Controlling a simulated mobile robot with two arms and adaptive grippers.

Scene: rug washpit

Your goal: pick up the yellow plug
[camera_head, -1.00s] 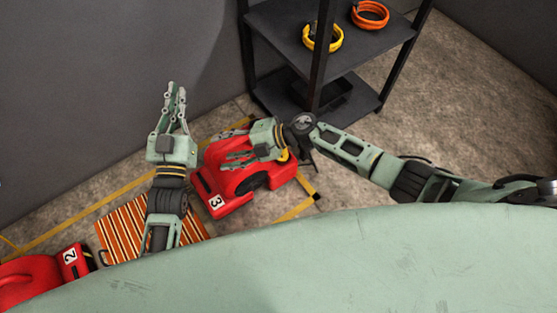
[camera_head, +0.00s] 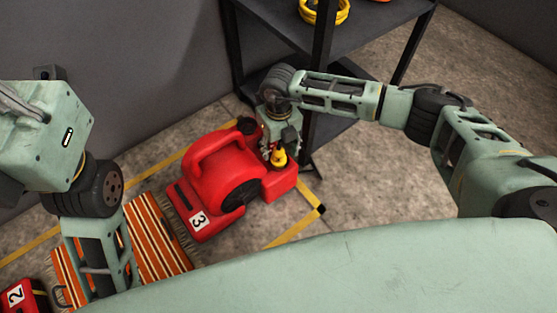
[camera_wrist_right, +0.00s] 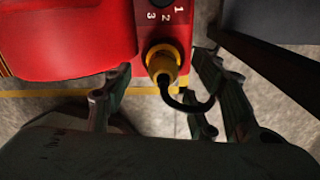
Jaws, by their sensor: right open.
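The yellow plug (camera_head: 279,157) sits at the end of the red blower marked 3 (camera_head: 222,172). In the right wrist view the plug (camera_wrist_right: 163,65) is seated in a round yellow-rimmed socket, with a black cable curving off to the right. My right gripper (camera_head: 280,149) is open at the plug, pointing down from above. In the right wrist view its fingers (camera_wrist_right: 165,73) stand apart on either side of the plug, not closed on it.
A black shelf (camera_head: 362,45) behind holds a yellow coil (camera_head: 323,12); its post and lower shelf are close to my right wrist. A striped orange rug (camera_head: 150,240) lies left of the blower. Another red unit marked 2 (camera_head: 25,297) is at lower left. Floor at right is clear.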

